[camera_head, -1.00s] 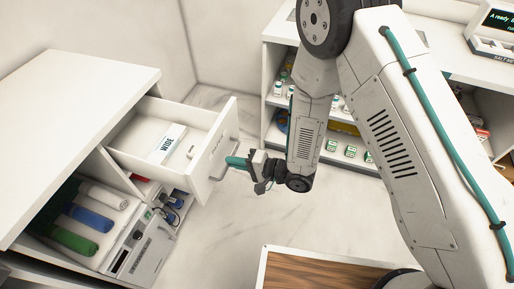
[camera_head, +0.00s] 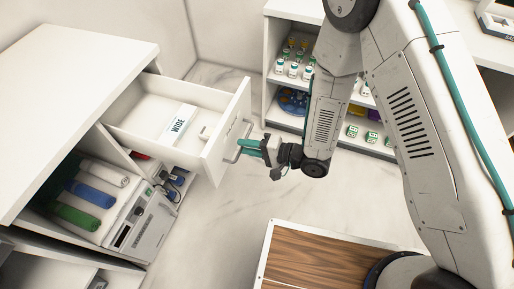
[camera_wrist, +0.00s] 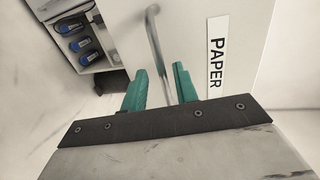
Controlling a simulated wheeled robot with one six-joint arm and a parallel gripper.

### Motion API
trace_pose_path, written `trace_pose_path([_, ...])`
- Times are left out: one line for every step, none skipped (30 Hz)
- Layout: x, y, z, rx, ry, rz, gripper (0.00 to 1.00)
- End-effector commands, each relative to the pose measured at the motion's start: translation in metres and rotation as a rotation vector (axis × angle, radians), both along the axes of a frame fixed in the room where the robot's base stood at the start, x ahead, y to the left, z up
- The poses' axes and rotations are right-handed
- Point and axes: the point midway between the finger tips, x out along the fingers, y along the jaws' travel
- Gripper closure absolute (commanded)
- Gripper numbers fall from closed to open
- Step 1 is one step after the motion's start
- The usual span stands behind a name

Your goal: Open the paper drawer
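The paper drawer (camera_head: 212,155) is a white drawer pulled well out of the white cabinet, with its inside showing. Its front bears a PAPER label (camera_wrist: 217,52) in the wrist view. Its metal bar handle (camera_head: 238,152) also shows in the wrist view (camera_wrist: 155,35). My gripper (camera_head: 250,150) is at the handle. In the wrist view its two green fingers (camera_wrist: 160,86) stand apart, one on each side of the bar, with visible gaps. A white box marked WIDE (camera_head: 178,125) lies in the drawer.
The white cabinet (camera_head: 70,80) also holds coloured rolls (camera_head: 85,205) and a grey device (camera_head: 138,228) below the drawer. A shelf unit with small bottles (camera_head: 293,70) stands behind my arm. A wood-topped surface (camera_head: 325,255) is at the front. Pale floor lies between.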

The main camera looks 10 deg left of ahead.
Motion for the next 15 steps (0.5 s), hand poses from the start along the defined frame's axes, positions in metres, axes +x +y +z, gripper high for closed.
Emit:
trace_pose_path([0.001, -0.001, 0.001, 0.001, -0.002, -0.003, 0.71])
trace_pose_path([0.002, -0.001, 0.001, 0.002, -0.002, -0.004, 0.71])
trace_pose_path([0.003, -0.001, 0.001, 0.003, -0.003, -0.006, 0.71])
trace_pose_path([0.003, -0.001, 0.001, 0.003, -0.003, -0.006, 0.71])
trace_pose_path([0.003, -0.001, 0.001, 0.003, -0.003, -0.007, 0.71])
trace_pose_path([0.003, -0.002, 0.002, 0.004, -0.003, -0.008, 0.71])
trace_pose_path([0.004, -0.004, 0.002, 0.004, -0.003, -0.009, 0.71])
trace_pose_path([0.004, -0.006, 0.002, 0.004, -0.003, -0.009, 0.71])
trace_pose_path([0.003, -0.011, 0.003, 0.003, -0.003, -0.011, 0.71])
trace_pose_path([0.003, -0.015, 0.004, 0.003, -0.002, -0.011, 0.71])
trace_pose_path([0.003, -0.02, 0.005, 0.003, -0.002, -0.012, 0.71])
trace_pose_path([0.002, -0.027, 0.006, 0.002, -0.002, -0.013, 0.71])
trace_pose_path([0.0, -0.032, 0.007, 0.002, -0.001, -0.013, 0.71])
trace_pose_path([0.0, -0.038, 0.008, 0.002, -0.001, -0.013, 0.71])
trace_pose_path([-0.001, -0.044, 0.01, 0.002, -0.001, -0.013, 0.71])
